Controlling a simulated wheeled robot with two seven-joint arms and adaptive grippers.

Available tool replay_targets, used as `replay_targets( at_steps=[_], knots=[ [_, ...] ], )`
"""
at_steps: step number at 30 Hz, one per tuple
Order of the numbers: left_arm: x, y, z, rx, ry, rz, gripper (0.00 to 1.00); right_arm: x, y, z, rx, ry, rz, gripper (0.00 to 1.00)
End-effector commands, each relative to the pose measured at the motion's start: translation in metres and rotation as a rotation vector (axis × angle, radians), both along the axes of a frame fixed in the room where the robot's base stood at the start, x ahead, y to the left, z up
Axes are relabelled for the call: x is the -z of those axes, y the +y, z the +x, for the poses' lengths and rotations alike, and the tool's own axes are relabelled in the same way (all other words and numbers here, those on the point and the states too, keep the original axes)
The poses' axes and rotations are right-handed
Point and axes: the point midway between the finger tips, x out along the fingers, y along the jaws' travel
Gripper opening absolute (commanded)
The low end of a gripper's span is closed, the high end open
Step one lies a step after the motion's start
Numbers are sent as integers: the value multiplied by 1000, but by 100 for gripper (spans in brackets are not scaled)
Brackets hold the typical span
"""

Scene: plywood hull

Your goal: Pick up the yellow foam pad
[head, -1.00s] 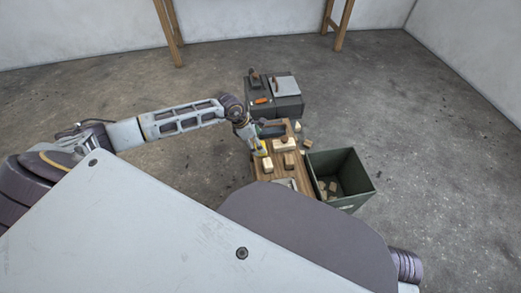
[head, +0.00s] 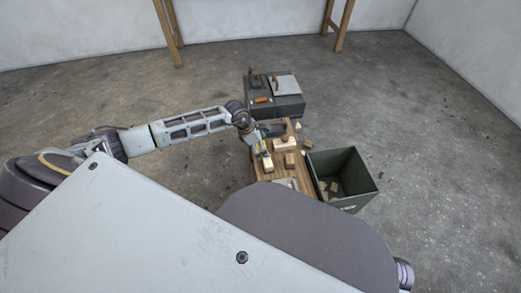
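My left gripper (head: 261,149) is over the left side of a small wooden table, pointing down, just above a pale block (head: 267,163). A small patch of yellow (head: 259,147) shows at its fingers. It is too small to tell whether this is the yellow foam pad or part of the gripper, and whether the fingers are open or shut. I make out no other yellow pad on the table. My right gripper is out of view.
The wooden table (head: 290,174) holds several pale and brown blocks and a dark object (head: 272,130). A green open bin (head: 352,190) with small pieces inside stands to the right. A dark grey case (head: 290,105) stands behind. Open concrete floor surrounds them.

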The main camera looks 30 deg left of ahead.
Motion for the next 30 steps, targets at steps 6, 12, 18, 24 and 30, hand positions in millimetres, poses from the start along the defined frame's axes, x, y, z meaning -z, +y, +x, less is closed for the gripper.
replay_targets(
  at_steps=[6,12,18,24,30],
  knots=[
    [0,0,0,0,0,0,84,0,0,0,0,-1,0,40],
    [0,0,0,0,0,0,84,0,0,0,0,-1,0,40],
    [0,0,0,0,0,0,67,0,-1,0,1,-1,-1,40],
    [0,0,0,0,0,0,44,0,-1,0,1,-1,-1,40],
    [0,0,0,0,-1,1,44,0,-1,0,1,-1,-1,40]
  ],
)
